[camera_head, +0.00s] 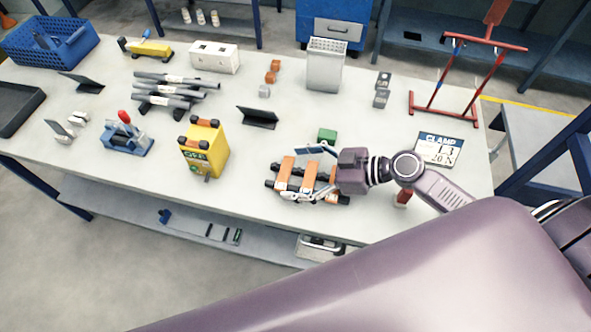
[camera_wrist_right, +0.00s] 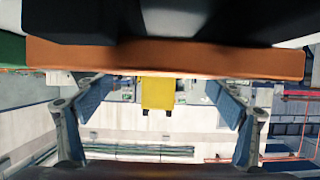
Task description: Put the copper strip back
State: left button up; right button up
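Two orange-brown copper strips, a left one (camera_head: 284,172) and a right one (camera_head: 308,179), lie across black bars (camera_head: 341,199) near the table's front edge. My right gripper (camera_head: 303,172) reaches in from the right, its fingers apart on the far and near sides of the strips. In the right wrist view a copper strip (camera_wrist_right: 165,58) runs across the top, beyond the spread fingers (camera_wrist_right: 160,100). Contact between fingers and strip cannot be told. My left gripper is out of view.
A yellow box (camera_head: 205,152) stands left of the strips and a green block (camera_head: 327,135) behind them. My arm covers the lower right. Bare tabletop lies behind the green block.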

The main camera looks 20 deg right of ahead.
jog(key=shift+r+p, duration=0.4)
jog(key=shift+p, duration=0.1)
jog(key=b+v, duration=0.1)
jog(key=v, duration=0.1)
jog(key=b+v, duration=0.1)
jog(key=v, duration=0.1)
jog(key=b+v, duration=0.1)
jog(key=v, duration=0.1)
jog(key=shift+s+d+f, duration=0.1)
jog(key=shift+s+f, duration=0.05)
jog(key=shift+f, duration=0.15)
jog(key=shift+s+d+r, duration=0.3)
jog(key=shift+d+r, duration=0.1)
jog(key=shift+d, duration=0.05)
